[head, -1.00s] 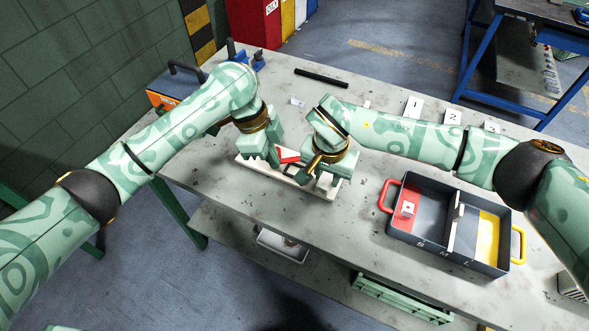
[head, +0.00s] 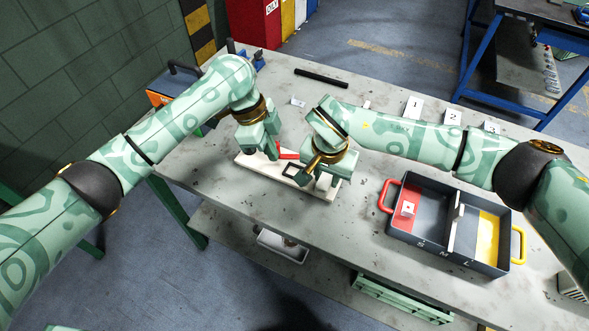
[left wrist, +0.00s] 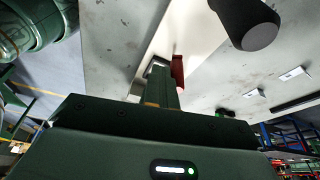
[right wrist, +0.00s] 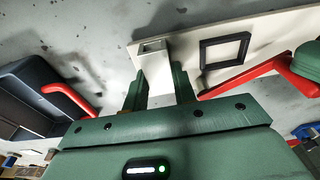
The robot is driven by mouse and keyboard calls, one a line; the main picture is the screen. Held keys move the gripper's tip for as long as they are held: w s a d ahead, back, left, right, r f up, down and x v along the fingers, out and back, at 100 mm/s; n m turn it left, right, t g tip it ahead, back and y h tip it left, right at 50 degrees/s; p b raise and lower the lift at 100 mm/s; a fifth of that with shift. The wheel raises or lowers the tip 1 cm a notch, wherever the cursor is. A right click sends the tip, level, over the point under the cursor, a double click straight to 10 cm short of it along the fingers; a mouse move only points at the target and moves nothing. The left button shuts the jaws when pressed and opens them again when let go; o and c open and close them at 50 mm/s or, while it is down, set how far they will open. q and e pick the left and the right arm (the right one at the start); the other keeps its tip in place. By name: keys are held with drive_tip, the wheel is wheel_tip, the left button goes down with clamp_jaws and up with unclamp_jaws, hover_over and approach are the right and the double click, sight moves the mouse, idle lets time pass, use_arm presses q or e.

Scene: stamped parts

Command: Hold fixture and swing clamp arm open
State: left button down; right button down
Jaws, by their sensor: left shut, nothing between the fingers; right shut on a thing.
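The fixture's pale base plate (head: 262,168) lies on the bench in the head view, with a black square frame (head: 292,171) on it. The red clamp arm (head: 289,156) lies low behind the frame; in the right wrist view the red arm (right wrist: 245,77) runs beside the frame (right wrist: 225,51). My left gripper (head: 272,155) is shut and empty at the arm's left end; the red piece (left wrist: 178,70) shows right beside its fingers (left wrist: 163,85). My right gripper (right wrist: 160,85) is shut on the grey block (right wrist: 153,55) at the plate's end.
A dark sorting tray (head: 440,257) with red and yellow handles stands right of the fixture. Numbered white cards (head: 452,117) and a black bar (head: 321,78) lie behind. A blue-black toolbox (head: 175,85) is at the back left. The bench between bar and fixture is mostly clear.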

use_arm(q)
drive_tip(key=shift+w+a, duration=0.1)
drive_tip(key=shift+w, duration=0.35)
drive_tip(key=shift+w+a, duration=0.1)
drive_tip(key=shift+w, duration=0.5)
drive_tip(key=shift+w, duration=0.6)
